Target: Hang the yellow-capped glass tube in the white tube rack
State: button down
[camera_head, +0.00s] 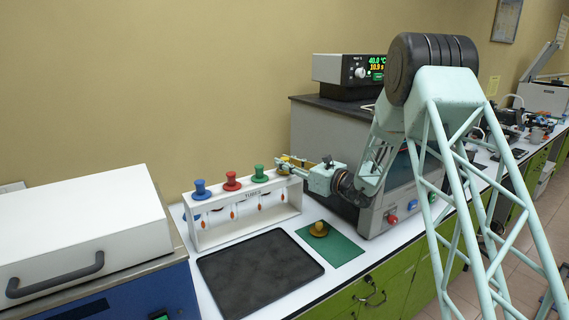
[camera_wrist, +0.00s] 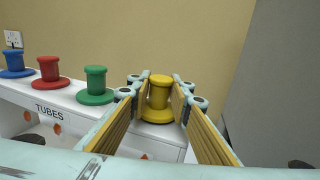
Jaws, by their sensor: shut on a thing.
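The white tube rack (camera_head: 246,224), marked TUBES, stands on the bench against the wall; its top also shows in the wrist view (camera_wrist: 65,95). The yellow cap of the glass tube (camera_wrist: 158,98) is at the rack's right end, in line with the other caps, and looks upright. My gripper (camera_wrist: 160,88) is shut on this yellow cap, a finger on each side. In the head view my gripper (camera_head: 292,166) reaches in from the right and mostly hides the cap. The glass below the cap is hidden, so I cannot tell whether the cap rests on the rack.
Blue (camera_head: 201,189), red (camera_head: 232,181) and green (camera_head: 260,174) capped tubes hang in the rack. In front lie a dark tray (camera_head: 260,275) and a green mat (camera_head: 336,249) bearing a yellow-brown round piece (camera_head: 319,229). A white-lidded box (camera_head: 75,235) stands left, a grey instrument (camera_head: 400,205) right.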

dwell(0.4)
jog(key=c, duration=2.3)
grip_release()
jog(key=shift+f, duration=0.1)
jog(key=shift+v, duration=3.7)
jog(key=shift+s, duration=0.1)
